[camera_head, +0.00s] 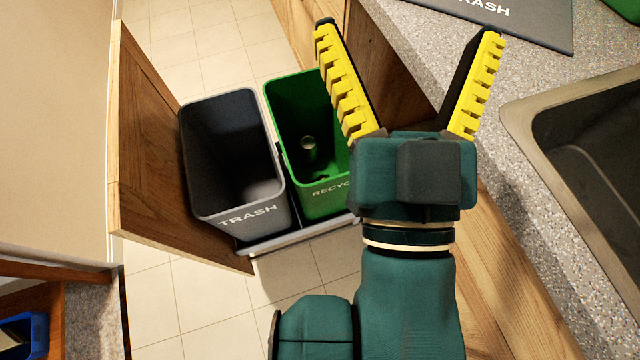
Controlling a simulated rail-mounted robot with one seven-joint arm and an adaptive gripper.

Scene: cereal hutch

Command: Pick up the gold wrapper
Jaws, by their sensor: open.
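I cannot make out a gold wrapper in the head view. My gripper (408,32) is open, with its two yellow-padded fingers spread wide and nothing seen between them. It is over the edge of the speckled counter (480,120), to the right of the pulled-out bins. My gripper and arm hide part of the green bin, the cabinet and the counter.
A grey bin marked TRASH (187,150) and a green recycling bin (284,175) holding a small round item (308,143) stand beside an open wooden door (150,150). A sink (590,140) is at right. A dark TRASH panel (520,22) lies on the counter.

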